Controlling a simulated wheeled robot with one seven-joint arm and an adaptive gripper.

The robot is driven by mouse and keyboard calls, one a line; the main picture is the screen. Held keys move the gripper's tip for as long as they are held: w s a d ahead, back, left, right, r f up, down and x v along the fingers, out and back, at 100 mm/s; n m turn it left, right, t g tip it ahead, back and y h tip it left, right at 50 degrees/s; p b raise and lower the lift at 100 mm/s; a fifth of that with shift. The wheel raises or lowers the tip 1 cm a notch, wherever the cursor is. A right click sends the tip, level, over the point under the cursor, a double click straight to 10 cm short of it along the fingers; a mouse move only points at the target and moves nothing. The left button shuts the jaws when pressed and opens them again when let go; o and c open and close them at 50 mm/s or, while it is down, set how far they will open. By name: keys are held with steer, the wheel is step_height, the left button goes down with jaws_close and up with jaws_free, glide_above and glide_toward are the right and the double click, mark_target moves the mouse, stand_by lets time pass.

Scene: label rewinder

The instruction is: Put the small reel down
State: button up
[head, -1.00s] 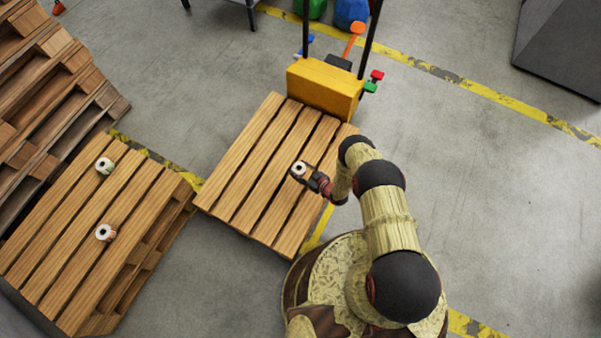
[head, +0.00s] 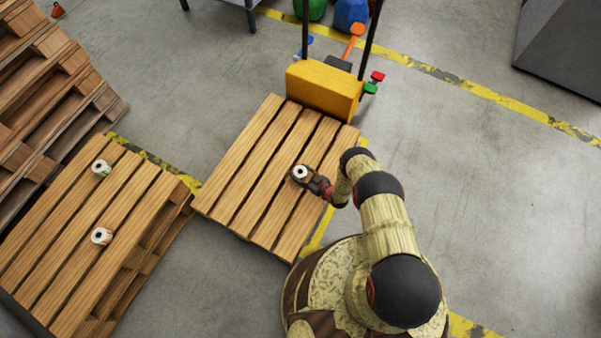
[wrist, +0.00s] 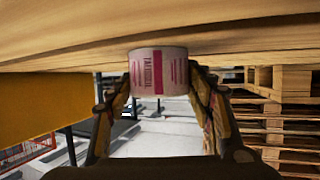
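The small reel (head: 300,172) is white with a dark centre hole and shows from above in the head view. In the wrist view the reel (wrist: 159,72) is a short white cylinder with pink print, upright against the pallet boards. My gripper (head: 303,176) reaches in from the right over the middle pallet (head: 250,165). In the wrist view the gripper fingers (wrist: 160,84) lie along both sides of the reel and appear to touch it. The reel is at the boards; I cannot tell whether a thin gap remains beneath it.
A yellow pallet truck (head: 325,88) stands at the middle pallet's far end. Stacked pallets (head: 45,95) rise at left. Boards left of my gripper are clear.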

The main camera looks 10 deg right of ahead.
steer(key=o, duration=0.3)
steer(key=shift+o, duration=0.2)
steer(key=shift+r, duration=0.1)
